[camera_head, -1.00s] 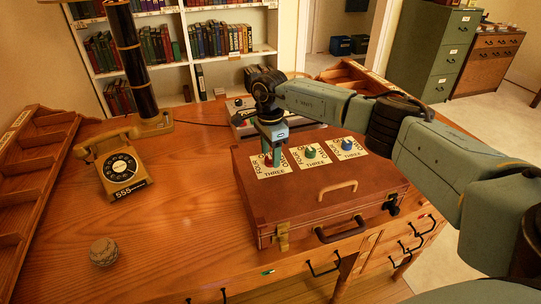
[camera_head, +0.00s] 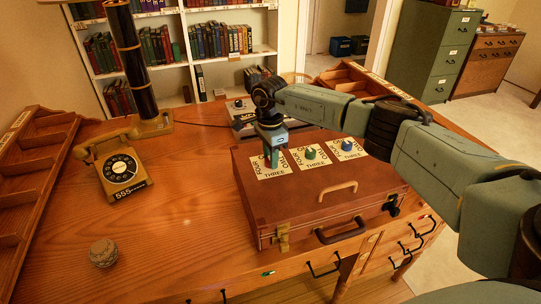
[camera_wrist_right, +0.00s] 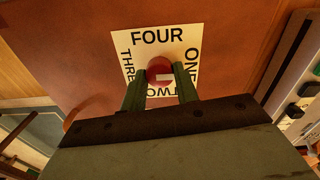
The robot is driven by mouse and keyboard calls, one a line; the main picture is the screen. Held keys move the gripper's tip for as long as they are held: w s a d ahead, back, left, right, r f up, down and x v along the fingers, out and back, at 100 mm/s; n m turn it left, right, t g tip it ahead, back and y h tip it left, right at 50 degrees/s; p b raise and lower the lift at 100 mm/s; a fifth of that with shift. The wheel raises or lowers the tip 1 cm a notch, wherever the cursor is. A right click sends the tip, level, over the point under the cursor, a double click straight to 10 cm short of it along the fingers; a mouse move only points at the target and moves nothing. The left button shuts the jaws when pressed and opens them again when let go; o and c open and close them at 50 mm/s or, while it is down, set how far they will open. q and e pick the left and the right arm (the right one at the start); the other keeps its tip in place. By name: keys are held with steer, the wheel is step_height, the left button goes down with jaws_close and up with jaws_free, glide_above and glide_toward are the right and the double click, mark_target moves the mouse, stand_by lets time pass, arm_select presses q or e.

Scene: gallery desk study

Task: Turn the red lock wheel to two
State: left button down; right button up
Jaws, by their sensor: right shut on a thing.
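The red lock wheel (camera_wrist_right: 160,68) sits on a cream card (camera_wrist_right: 181,38) marked FOUR, ONE, TWO and THREE. In the right wrist view a pale mark on the wheel lies on its side nearer ONE and TWO; its exact setting is hard to read. My right gripper (camera_wrist_right: 161,84) is shut on the wheel, one finger on each side. In the head view my right gripper (camera_head: 272,160) comes down on the leftmost card of the brown case (camera_head: 290,205) and hides the wheel. My left gripper is not in view.
A green wheel (camera_head: 310,153) and a blue wheel (camera_head: 347,145) sit on cards to the right on the case lid.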

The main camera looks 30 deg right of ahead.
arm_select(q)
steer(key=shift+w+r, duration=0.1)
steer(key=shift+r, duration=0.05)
arm_select(e)
steer(key=shift+m, duration=0.3)
steer(key=shift+r+m+p, duration=0.1)
steer(key=shift+m+p, duration=0.25)
steer(key=shift+m, duration=0.25)
steer(key=m+p, duration=0.1)
steer(key=m, duration=0.3)
steer(key=shift+m+p, duration=0.3)
steer(key=m+p, duration=0.2)
steer(key=m, duration=0.3)
arm_select(q)
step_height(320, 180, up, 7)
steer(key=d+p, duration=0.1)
steer(key=p, duration=0.2)
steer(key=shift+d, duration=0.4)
arm_select(e)
steer(key=m, duration=0.6)
steer(key=o, duration=1)
